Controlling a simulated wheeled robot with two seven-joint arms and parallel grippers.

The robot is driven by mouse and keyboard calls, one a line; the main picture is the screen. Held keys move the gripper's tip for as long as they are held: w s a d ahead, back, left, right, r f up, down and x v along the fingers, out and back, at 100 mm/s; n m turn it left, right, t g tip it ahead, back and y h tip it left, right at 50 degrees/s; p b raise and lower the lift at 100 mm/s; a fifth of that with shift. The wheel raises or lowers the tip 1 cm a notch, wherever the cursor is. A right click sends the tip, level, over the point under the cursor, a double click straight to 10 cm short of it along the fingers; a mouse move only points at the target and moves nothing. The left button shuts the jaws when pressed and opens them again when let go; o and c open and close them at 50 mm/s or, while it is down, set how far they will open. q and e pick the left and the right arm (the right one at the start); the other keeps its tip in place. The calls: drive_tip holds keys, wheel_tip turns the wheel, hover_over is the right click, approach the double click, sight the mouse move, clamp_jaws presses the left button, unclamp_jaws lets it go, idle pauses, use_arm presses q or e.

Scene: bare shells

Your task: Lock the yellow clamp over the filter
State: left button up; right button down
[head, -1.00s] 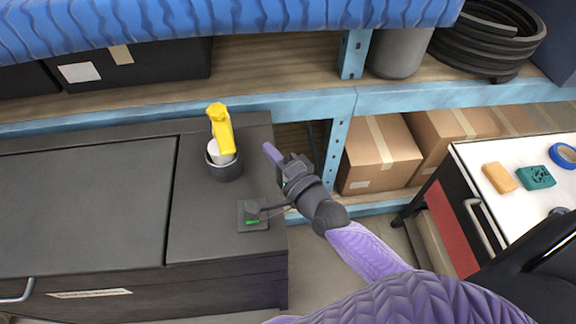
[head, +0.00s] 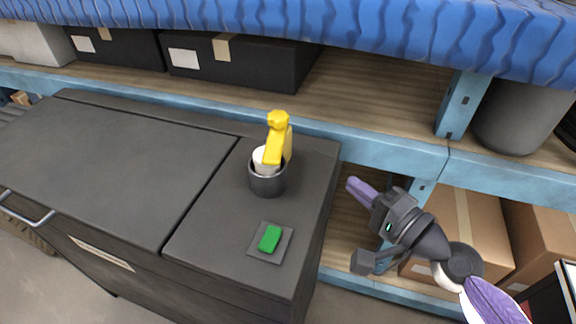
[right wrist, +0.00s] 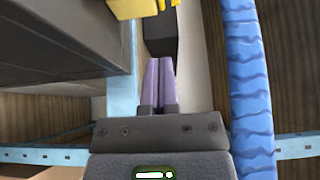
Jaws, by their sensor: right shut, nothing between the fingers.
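The yellow clamp (head: 278,140) stands up at the dark round cup on the right part of the grey cabinet top, leaning over the white filter (head: 262,160). The filter sits in the cup (head: 267,182) and is partly covered by the clamp. I cannot tell whether the clamp is latched. Part of the clamp also shows at the top edge of the right wrist view (right wrist: 135,8). My right gripper (head: 352,184) is shut and empty, to the right of the clamp and apart from it, past the cabinet's right edge. My left gripper is out of view.
A green button (head: 269,239) on a square plate lies on the cabinet top (head: 205,210) in front of the cup. Behind is a blue shelf frame (head: 380,155) with black boxes (head: 245,65). Cardboard boxes (head: 465,235) sit lower right. The cabinet top's left part is bare.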

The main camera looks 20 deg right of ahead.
drive_tip(key=p+x, duration=0.2)
drive_tip(key=x, duration=0.1)
approach(281, 143)
drive_tip(key=w, duration=0.1)
drive_tip(key=w+d, duration=0.1)
drive_tip(key=w+p, duration=0.1)
drive_tip(key=shift+d+r, duration=0.25)
drive_tip(key=shift+r, duration=0.05)
drive_tip(key=w+a, duration=0.1)
drive_tip(key=w+a+p, duration=0.1)
drive_tip(key=a, duration=0.1)
drive_tip(key=shift+a, duration=0.15)
drive_tip(key=shift+w+a+f, duration=0.1)
drive_tip(key=shift+w+a, duration=0.1)
drive_tip(key=shift+a, duration=0.25)
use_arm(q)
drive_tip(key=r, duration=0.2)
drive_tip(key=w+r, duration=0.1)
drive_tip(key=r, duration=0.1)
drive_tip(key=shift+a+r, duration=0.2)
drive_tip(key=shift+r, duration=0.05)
